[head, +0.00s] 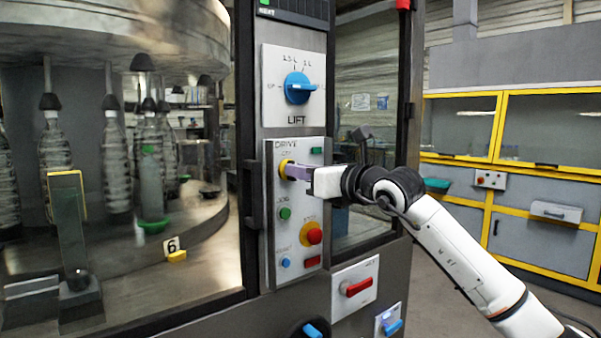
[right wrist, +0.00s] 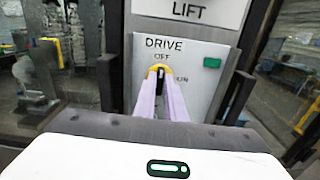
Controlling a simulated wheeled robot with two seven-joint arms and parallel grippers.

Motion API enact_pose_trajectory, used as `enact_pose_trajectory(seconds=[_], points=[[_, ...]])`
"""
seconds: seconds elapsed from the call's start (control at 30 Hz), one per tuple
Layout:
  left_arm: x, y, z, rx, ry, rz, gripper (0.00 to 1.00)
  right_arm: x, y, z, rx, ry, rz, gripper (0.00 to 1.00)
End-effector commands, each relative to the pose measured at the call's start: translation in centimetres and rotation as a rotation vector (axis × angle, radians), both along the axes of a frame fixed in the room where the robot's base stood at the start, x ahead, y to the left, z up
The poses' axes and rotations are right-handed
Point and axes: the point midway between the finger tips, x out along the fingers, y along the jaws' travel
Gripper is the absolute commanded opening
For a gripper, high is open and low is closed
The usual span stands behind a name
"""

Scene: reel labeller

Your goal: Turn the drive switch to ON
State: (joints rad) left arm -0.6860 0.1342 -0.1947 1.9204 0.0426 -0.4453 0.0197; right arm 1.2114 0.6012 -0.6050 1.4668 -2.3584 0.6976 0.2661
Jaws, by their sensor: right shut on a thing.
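The drive switch (head: 284,169) is a yellow-ringed rotary switch at the top of the DRIVE panel (head: 299,268). In the right wrist view the switch (right wrist: 160,69) shows a dark knob between my fingers, with OFF printed above it and ON to its right. Its knob seems to stand upright, toward OFF, though the fingers hide much of it. My right gripper (head: 292,171) reaches in from the right and is shut on the knob; its pale purple fingers also show in the right wrist view (right wrist: 161,95). My left gripper is not in view.
The blue LIFT knob (head: 298,88) is above. Below are a green button (head: 285,213), a red stop button (head: 314,236) on yellow and a red handle (head: 357,287). A dark bar handle (head: 253,194) stands left of the panel. Bottles (head: 115,165) stand behind glass.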

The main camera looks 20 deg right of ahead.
Motion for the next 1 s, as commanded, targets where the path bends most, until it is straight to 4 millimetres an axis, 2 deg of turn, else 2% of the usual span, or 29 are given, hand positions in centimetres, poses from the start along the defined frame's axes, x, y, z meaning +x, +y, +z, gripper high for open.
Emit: enact_pose_trajectory(seconds=[0.27,0.53,1.0], points=[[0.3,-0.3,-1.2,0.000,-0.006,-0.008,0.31,0.0,0.0,-0.3,0.134,0.048,0.000,0.00],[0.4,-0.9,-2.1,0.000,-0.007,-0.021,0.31,0.1,-0.1,-0.2,0.363,0.130,0.002,0.00],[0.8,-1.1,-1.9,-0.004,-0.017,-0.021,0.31,0.1,-0.3,-0.1,0.781,0.283,0.001,0.00]])
